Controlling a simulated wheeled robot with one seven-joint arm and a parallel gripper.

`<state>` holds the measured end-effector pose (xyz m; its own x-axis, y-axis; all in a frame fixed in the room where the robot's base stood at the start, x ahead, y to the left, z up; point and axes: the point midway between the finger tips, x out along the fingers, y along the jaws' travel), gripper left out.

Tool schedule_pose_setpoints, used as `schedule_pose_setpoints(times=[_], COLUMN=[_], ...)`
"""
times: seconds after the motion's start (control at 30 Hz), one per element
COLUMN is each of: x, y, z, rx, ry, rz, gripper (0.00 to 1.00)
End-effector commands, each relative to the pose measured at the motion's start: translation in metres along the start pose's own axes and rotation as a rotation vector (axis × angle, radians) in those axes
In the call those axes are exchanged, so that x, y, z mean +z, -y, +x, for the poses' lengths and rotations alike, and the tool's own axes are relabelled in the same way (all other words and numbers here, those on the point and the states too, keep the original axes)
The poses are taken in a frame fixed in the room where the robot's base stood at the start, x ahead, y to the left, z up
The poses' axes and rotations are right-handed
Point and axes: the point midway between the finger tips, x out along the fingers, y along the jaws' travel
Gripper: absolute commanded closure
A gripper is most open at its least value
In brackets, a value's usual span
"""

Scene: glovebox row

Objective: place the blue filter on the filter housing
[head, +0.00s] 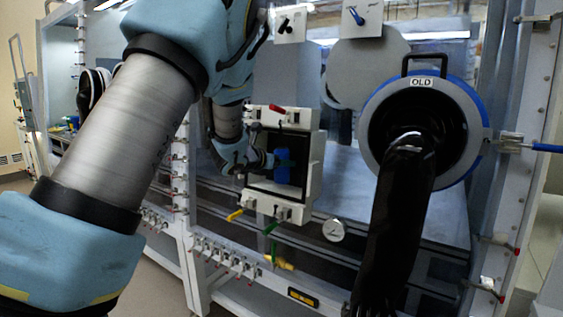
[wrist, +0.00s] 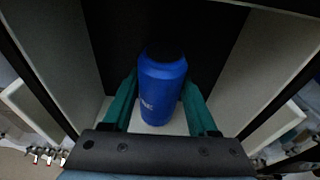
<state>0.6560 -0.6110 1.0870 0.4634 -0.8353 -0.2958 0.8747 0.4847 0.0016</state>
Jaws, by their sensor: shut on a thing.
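The blue filter (wrist: 161,88) is a blue canister with a dark top and pale lettering. It is upright between the green fingers of my gripper (wrist: 162,100) in the wrist view. In the head view the blue filter (head: 282,171) shows inside a white box-like housing (head: 312,160) with a dark interior, at the centre. My gripper (head: 284,165) reaches into the housing from the left and is shut on the filter. The filter's base is near a pale surface in the wrist view; whether it touches cannot be told.
A round port (head: 452,90) marked OLD, with a blue rim and a hanging black glove (head: 395,230), is right of the housing. Coloured valve handles and a gauge (head: 334,230) sit below. The housing's side walls stand close around my gripper.

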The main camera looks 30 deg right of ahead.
Motion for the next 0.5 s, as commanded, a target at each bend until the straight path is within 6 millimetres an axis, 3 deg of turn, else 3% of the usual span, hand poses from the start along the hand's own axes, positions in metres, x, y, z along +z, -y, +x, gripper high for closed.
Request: schedule_pose_setpoints(times=[0.5], x=[-0.009], y=[0.0001], z=[0.0028], rx=[0.0], ry=[0.001], rz=[0.001], gripper=[1.0])
